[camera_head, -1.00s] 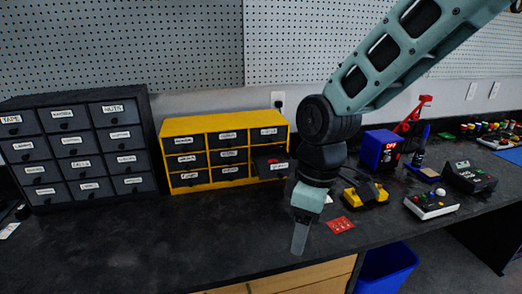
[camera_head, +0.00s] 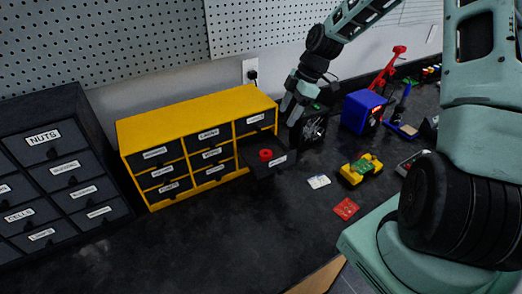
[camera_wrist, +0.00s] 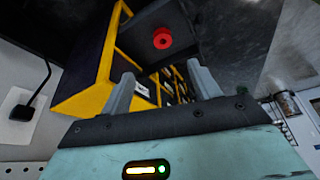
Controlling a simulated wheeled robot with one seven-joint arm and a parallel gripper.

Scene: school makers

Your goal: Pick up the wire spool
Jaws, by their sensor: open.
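The wire spool (camera_head: 265,155) is a small red ring-shaped piece. It sits in a pulled-out black drawer (camera_head: 280,166) on the right side of the yellow drawer cabinet (camera_head: 199,116). The wrist view shows the red spool (camera_wrist: 162,39) in the drawer, ahead of and between the fingers. My gripper (camera_head: 290,111) is beyond the drawer to the upper right, by the cabinet's right end, apart from the spool. In the wrist view my gripper (camera_wrist: 163,88) has its two grey fingers spread with nothing between them.
A black drawer cabinet (camera_head: 78,140) stands at left. A blue box (camera_head: 360,112), a yellow device (camera_head: 360,169), a red card (camera_head: 346,208) and a white card (camera_head: 318,182) lie to the right. A pegboard wall rises behind. The counter in front of the cabinet is clear.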

